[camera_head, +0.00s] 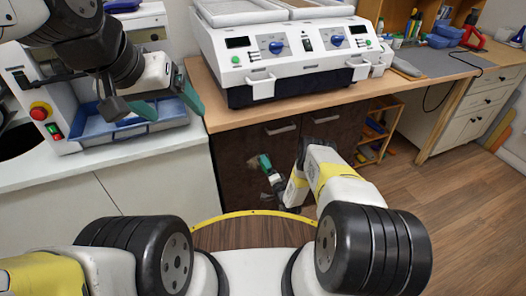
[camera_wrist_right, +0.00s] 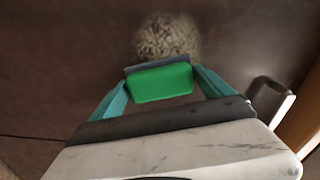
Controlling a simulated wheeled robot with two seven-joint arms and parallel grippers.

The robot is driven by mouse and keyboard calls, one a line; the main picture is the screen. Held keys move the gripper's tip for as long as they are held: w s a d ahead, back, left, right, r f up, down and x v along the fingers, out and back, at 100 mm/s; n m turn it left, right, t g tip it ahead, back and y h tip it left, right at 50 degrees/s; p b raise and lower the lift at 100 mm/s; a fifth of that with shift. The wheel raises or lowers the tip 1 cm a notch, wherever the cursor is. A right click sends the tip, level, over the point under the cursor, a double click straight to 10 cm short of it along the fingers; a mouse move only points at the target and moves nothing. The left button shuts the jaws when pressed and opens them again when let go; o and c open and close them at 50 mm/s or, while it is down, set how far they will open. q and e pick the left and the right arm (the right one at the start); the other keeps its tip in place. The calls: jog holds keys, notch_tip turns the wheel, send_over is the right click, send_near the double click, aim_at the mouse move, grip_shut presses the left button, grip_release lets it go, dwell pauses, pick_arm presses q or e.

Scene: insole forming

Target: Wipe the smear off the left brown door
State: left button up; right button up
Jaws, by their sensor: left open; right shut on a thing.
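The left brown door (camera_head: 232,178) is under the bench, below the white machine. In the right wrist view, the door (camera_wrist_right: 60,70) fills the background. A pale, mottled smear (camera_wrist_right: 166,36) lies on it, just past the far edge of the green block. My right gripper (camera_head: 266,164) is low in front of the door. In the wrist view its teal fingers are shut on the green block (camera_wrist_right: 160,83), which has a grey pad on its far side. I cannot tell whether the pad touches the door. My left gripper (camera_head: 166,107) is open and empty above a blue tray.
The wooden bench (camera_head: 225,118) carries the white two-station machine (camera_head: 290,50). A door handle (camera_wrist_right: 272,92) sticks out right of my right gripper. The blue tray (camera_head: 95,132) and a red emergency button (camera_head: 40,111) are at left. Open floor (camera_head: 450,220) lies at right.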

aim_at(248, 162)
jog(key=shift+r, duration=0.6)
jog(key=shift+s+a, duration=0.45)
jog(key=shift+a, duration=0.85)
jog(key=shift+s+a, duration=0.4)
jog(key=shift+a, duration=0.95)
jog(key=shift+s+a, duration=0.45)
jog(key=shift+a, duration=0.85)
jog(key=shift+d+r, duration=0.1)
jog(key=shift+r, duration=0.7)
jog(key=shift+w+d+r, duration=0.1)
jog(key=shift+w+d, duration=0.35)
jog(key=shift+d, duration=0.85)
jog(key=shift+w+d+f, duration=0.1)
jog(key=shift+w+d, duration=0.35)
jog(key=shift+d, duration=0.85)
jog(key=shift+w+d+r, duration=0.1)
jog(key=shift+w+d, duration=0.35)
jog(key=shift+d, duration=0.85)
jog(key=v, duration=0.6)
jog(key=shift+s, duration=0.15)
